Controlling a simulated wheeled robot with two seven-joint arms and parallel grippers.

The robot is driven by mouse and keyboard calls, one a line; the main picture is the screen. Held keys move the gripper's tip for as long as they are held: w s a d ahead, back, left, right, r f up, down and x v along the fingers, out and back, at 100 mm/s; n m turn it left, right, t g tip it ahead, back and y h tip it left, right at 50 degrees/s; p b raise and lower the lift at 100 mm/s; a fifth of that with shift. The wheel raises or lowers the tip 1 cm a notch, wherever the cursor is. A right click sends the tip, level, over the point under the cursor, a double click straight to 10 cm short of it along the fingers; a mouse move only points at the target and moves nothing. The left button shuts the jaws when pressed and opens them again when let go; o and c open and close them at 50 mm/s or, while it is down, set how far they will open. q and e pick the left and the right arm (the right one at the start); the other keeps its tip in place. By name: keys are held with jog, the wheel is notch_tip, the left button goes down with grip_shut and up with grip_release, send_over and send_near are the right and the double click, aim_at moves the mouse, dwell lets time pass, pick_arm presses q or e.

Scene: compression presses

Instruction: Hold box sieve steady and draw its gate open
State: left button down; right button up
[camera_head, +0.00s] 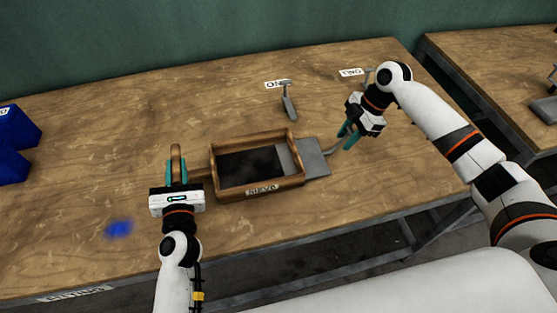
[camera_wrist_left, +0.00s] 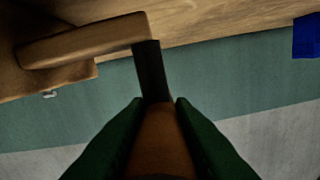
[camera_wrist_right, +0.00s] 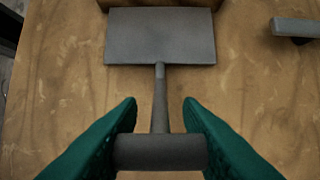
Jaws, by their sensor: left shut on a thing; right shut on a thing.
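The box sieve (camera_head: 232,193) is a wooden frame with a dark inside, standing on the workbench in the head view. Its grey metal gate (camera_head: 313,160) sticks out of the right side, with part of the plate still inside the frame. My left gripper (camera_head: 177,172) is shut on the sieve's wooden handle (camera_wrist_left: 165,140) at its left end. My right gripper (camera_head: 348,138) is shut on the gate's grey T-shaped handle (camera_wrist_right: 160,152). The right wrist view shows the gate plate (camera_wrist_right: 160,35) flat ahead, beside the sieve's wooden edge (camera_wrist_right: 160,3).
Two grey T-handled tools lie behind, one (camera_head: 289,104) by a white label (camera_head: 277,84), the other near a second label (camera_head: 352,72). Blue bins (camera_head: 15,145) stand at the far left. A blue patch (camera_head: 119,229) marks the bench. A second table (camera_head: 500,75) is at the right.

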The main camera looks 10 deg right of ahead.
jog(key=o, duration=1.2)
jog(key=shift+c, duration=0.2)
jog(key=v, duration=1.2)
jog(key=shift+d, duration=0.15)
pick_arm(q)
jog(key=c, duration=1.2)
grip_release()
jog(key=shift+o, duration=0.2)
